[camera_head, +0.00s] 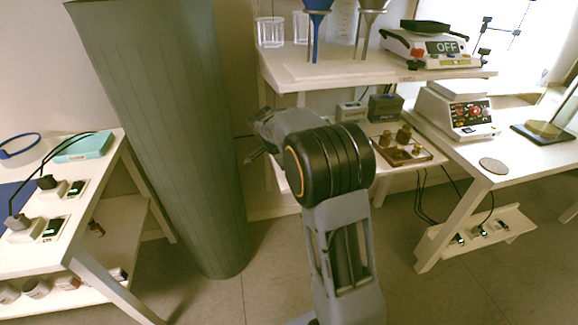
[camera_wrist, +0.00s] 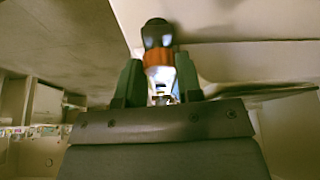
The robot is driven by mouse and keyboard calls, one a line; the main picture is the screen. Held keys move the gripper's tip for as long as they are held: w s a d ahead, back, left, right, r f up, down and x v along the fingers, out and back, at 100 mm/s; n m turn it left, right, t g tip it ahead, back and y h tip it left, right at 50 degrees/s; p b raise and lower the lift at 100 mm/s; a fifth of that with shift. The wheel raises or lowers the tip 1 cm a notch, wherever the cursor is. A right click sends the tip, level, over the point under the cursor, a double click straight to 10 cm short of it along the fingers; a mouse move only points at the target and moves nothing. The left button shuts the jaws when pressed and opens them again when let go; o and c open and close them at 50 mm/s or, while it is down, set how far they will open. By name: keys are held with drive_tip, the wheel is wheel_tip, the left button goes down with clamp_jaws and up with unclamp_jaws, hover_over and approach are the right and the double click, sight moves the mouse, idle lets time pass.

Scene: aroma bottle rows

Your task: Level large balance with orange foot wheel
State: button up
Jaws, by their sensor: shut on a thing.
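A white balance (camera_head: 430,48) with a dark pan and a display reading OFF stands on the upper shelf at the back right. A second white device (camera_head: 455,112) with a dark panel and red markings stands on the bench below it. I cannot tell which is the large balance. My gripper (camera_head: 258,148) is left of the shelf unit, well apart from both. In the wrist view my gripper (camera_wrist: 158,80) is shut on an orange-banded thing (camera_wrist: 158,58) with a dark rounded top and a pale lower part. I cannot tell whether the band is the foot wheel.
A thick grey-green column (camera_head: 165,130) stands just left of my gripper. Glass beakers (camera_head: 270,31) and a blue funnel (camera_head: 317,30) stand on the upper shelf (camera_head: 375,72). The floor (camera_head: 270,270) in front is clear.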

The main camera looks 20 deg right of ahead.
idle(0.4)
drive_tip(key=o, duration=0.9)
drive_tip(key=shift+o, duration=0.2)
drive_tip(key=p+v, duration=0.3)
drive_tip(key=v, duration=1)
drive_tip(key=shift+a+r, duration=0.15)
drive_tip(key=shift+r, duration=0.2)
drive_tip(key=shift+w, duration=0.1)
